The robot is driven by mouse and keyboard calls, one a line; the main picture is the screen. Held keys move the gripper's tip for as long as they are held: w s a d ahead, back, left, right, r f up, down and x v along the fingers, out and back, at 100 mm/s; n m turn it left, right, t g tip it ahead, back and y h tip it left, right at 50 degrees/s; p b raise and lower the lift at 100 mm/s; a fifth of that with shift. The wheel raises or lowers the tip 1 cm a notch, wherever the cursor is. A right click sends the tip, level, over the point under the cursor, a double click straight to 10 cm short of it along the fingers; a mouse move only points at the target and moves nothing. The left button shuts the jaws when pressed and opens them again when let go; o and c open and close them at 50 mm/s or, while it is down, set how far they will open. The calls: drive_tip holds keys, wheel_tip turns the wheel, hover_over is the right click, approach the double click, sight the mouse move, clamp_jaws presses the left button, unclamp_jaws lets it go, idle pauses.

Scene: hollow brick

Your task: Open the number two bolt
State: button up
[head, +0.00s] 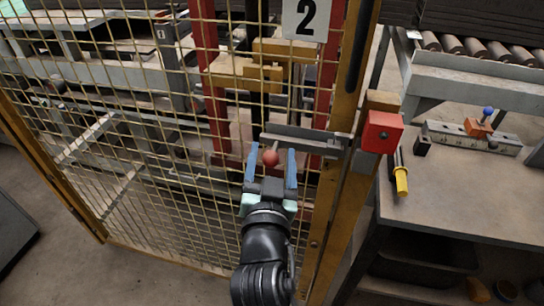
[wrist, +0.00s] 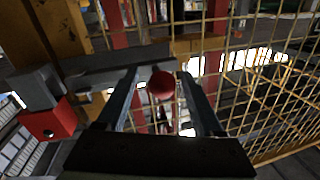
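A white sign with a black 2 (head: 306,18) hangs on the yellow mesh gate (head: 225,110). Below it, a grey metal bolt (head: 305,134) lies across the gate's right side and reaches the post. Its red ball knob (head: 270,158) sticks out towards me near the left end. My gripper (head: 271,153) is open, with one blue finger on each side of the knob. The bolt bar (wrist: 115,64) runs left from there.
A red block (head: 382,131) is fixed on the yellow post right of the bolt. Further right stands a grey bench (head: 450,190) with a yellow-handled tool (head: 400,180) and a rail with a blue-knobbed latch (head: 484,118). The mesh fills the left; bare floor shows at lower left.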

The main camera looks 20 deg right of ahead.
drive_tip(key=b+v, duration=0.2)
drive_tip(key=v, duration=1.1)
idle(0.4)
